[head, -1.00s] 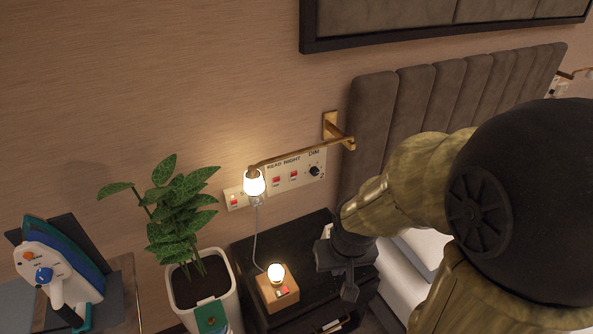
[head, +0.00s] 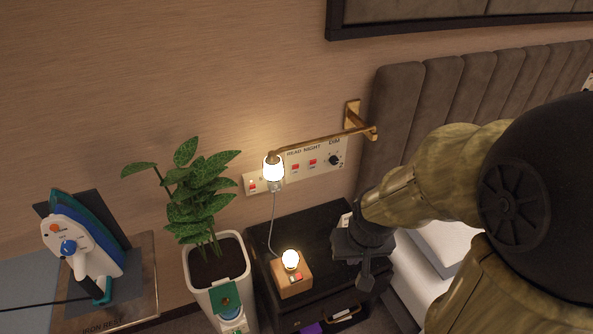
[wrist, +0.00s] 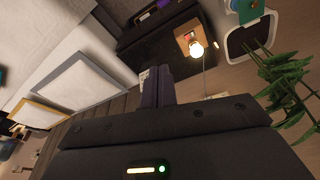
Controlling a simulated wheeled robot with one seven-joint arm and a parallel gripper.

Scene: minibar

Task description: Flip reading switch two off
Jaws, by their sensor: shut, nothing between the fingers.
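A white switch panel (head: 323,166) labelled READ, NIGHT and DIM is on the wall above the black nightstand. It has two red switches, a left one (head: 295,167) under READ and a right one (head: 312,162) under NIGHT, and a black dial (head: 335,159). I cannot tell their on or off positions. A lit wall lamp (head: 272,167) on a brass arm hangs in front of the panel's left end. My gripper (head: 366,280) is shut and empty, pointing down over the nightstand's right side, lower than the panel and apart from it. Its closed fingers (wrist: 157,88) show in the wrist view.
A wooden block lamp (head: 292,280), lit, stands on the nightstand (head: 325,225); its bulb also shows in the wrist view (wrist: 196,49). A potted plant (head: 205,225) and an iron (head: 80,245) stand left. The bed's headboard (head: 440,95) is at right.

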